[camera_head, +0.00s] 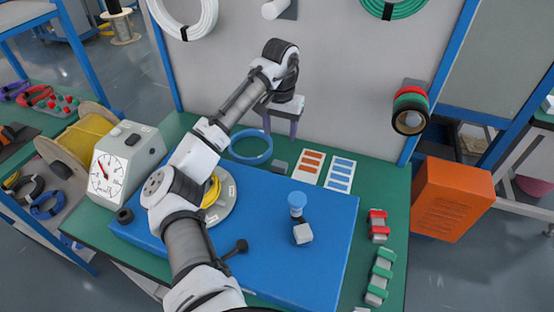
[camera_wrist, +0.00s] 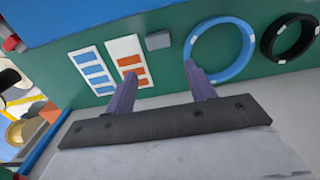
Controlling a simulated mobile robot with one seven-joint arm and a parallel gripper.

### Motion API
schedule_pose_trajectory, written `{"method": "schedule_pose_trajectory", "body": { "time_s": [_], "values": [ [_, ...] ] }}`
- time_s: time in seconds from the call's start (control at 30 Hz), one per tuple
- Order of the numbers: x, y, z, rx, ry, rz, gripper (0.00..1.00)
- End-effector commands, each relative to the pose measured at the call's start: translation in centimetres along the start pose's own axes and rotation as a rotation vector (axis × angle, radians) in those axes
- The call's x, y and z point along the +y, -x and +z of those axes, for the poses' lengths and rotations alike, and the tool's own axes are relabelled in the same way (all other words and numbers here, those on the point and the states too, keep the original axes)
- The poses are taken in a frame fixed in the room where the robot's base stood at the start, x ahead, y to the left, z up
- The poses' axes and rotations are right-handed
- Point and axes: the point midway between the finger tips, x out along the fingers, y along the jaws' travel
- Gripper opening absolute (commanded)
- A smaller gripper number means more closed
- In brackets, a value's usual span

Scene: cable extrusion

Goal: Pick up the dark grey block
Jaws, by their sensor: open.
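The dark grey block (camera_head: 279,167) lies on the green table between the blue cable coil and the printed cards. It also shows in the wrist view (camera_wrist: 158,40), beyond the fingertips and roughly between their lines. My gripper (camera_head: 281,134) is open and empty, with its two purple fingers apart. In the head view it appears above and behind the block, near the grey back panel. In the wrist view my gripper (camera_wrist: 160,75) has nothing between its fingers, and the block is clear of them.
The blue coil (camera_head: 251,147) lies left of the block; a black coil (camera_wrist: 288,37) shows beyond it in the wrist view. Cards with orange (camera_head: 309,167) and blue (camera_head: 340,174) stripes lie to the right. A blue platform (camera_head: 330,235) with fittings stands in front.

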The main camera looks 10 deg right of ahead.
Motion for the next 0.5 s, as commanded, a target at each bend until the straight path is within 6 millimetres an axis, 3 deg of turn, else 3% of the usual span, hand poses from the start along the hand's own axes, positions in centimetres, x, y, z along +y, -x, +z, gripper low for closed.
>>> {"method": "schedule_pose_trajectory", "body": {
  "time_s": [0.3, 0.5],
  "values": [
    [-0.1, -5.8, 0.1, -0.001, 0.001, 0.001, 0.55],
    [0.0, -7.8, 0.1, 0.002, -0.001, 0.001, 0.55]
  ]
}}
